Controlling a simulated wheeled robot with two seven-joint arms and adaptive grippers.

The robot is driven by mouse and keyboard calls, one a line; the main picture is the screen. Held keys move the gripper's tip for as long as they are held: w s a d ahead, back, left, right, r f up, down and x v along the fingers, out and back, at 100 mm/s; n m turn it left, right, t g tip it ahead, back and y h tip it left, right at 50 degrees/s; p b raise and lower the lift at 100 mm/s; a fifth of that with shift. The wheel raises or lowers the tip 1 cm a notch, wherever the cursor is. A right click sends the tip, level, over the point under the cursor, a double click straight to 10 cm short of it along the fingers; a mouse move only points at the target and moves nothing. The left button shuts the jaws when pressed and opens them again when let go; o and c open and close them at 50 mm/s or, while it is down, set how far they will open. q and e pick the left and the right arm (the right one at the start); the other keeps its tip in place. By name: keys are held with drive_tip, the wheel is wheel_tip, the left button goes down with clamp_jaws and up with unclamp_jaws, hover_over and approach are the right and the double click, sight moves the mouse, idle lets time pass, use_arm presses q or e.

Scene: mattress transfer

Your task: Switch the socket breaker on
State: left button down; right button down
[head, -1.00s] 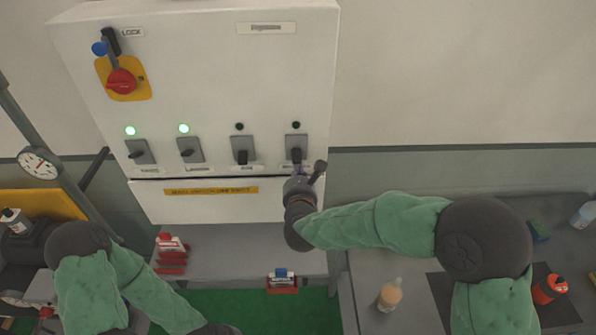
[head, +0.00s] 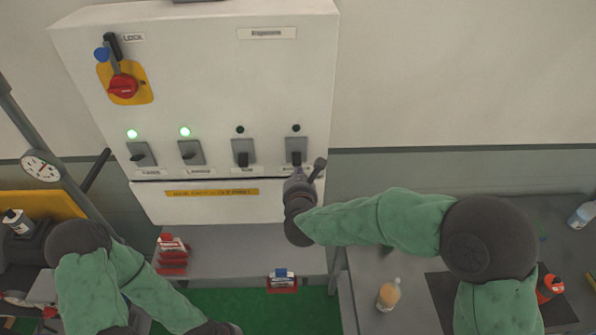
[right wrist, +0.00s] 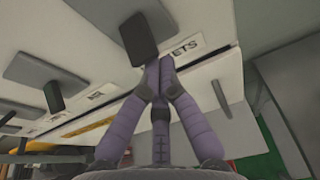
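The socket breaker (head: 296,151) is the rightmost of the switches on the white panel, with a dark lever on a grey plate. Its lever points down and the lamp above it is dark. In the right wrist view its lever (right wrist: 138,38) stands beside a label ending in "ETS". My right gripper (right wrist: 159,64) has its purple fingers drawn together, with nothing visible between them. The tips are just below the lever; I cannot tell if they touch it. In the head view the right gripper (head: 302,174) is under the breaker. My left gripper's fingers are outside the frame.
Two left breakers (head: 142,154) have lit green lamps; the third breaker (head: 243,153) has a dark lamp. A red rotary switch (head: 123,87) is at upper left. A grey shelf (head: 235,250) lies below. A bottle (head: 388,295) stands on the right bench.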

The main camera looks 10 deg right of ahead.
sight(298, 161)
drive_tip(key=r+g+p, duration=0.1)
drive_tip(key=p, duration=0.1)
drive_tip(key=s+r+g+p, duration=0.1)
drive_tip(key=r+g+p, duration=0.1)
drive_tip(key=p, duration=0.1)
drive_tip(key=shift+y, duration=0.3)
drive_tip(key=shift+a, duration=0.1)
idle(0.3)
drive_tip(key=shift+r+p, duration=0.55)
drive_tip(key=shift+r, duration=0.25)
drive_tip(key=shift+f, duration=0.1)
